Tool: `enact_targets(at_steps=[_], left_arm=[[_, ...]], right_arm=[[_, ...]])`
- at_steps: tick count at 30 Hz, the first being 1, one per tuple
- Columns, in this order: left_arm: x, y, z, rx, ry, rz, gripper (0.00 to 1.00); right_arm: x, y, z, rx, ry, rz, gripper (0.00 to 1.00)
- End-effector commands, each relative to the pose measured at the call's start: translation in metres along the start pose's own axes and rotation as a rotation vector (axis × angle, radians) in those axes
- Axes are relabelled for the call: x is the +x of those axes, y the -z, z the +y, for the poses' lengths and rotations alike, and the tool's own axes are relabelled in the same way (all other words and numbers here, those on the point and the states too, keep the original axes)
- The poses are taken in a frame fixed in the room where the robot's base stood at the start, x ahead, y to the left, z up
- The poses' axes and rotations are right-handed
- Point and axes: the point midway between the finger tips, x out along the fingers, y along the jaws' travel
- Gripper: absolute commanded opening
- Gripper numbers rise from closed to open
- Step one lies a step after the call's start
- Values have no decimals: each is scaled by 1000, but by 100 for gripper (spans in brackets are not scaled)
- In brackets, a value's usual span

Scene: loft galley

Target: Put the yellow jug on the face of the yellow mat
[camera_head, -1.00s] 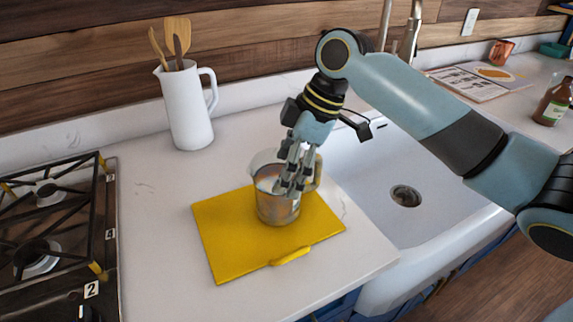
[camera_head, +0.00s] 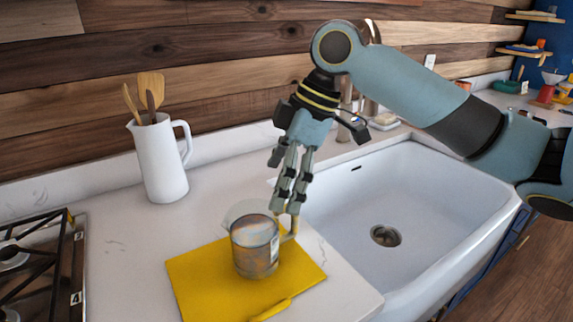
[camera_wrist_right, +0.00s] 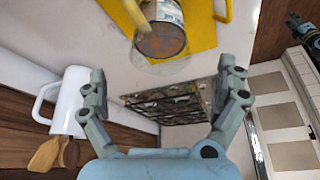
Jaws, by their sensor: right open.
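The jug (camera_head: 256,247) is clear-walled with a yellow handle and brownish contents. It stands upright on the face of the yellow mat (camera_head: 205,285), on bare mat all around its visible base. My right gripper (camera_head: 287,207) is open and empty, above and just behind the jug's handle side, its fingers pointing down. In the right wrist view the jug (camera_wrist_right: 161,38) and its yellow handle (camera_wrist_right: 134,12) lie beyond the open fingers of the gripper (camera_wrist_right: 168,95), with a gap between, and the mat (camera_wrist_right: 202,32) shows behind. My left gripper is in neither view.
A white pitcher (camera_head: 162,165) with wooden utensils stands at the back left. A gas hob (camera_head: 45,265) is at the left edge. The white sink (camera_head: 430,215) opens to the right. The counter between pitcher and mat is clear.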

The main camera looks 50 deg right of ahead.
Motion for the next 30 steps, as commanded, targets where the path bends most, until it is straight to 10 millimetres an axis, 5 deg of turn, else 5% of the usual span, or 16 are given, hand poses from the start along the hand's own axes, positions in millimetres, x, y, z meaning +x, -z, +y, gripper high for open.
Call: enact_targets(at_steps=[9,30], left_arm=[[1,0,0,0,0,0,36],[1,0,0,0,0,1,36]], right_arm=[[-34,0,0,0,1,0,100],[-36,0,0,1,1,1,100]])
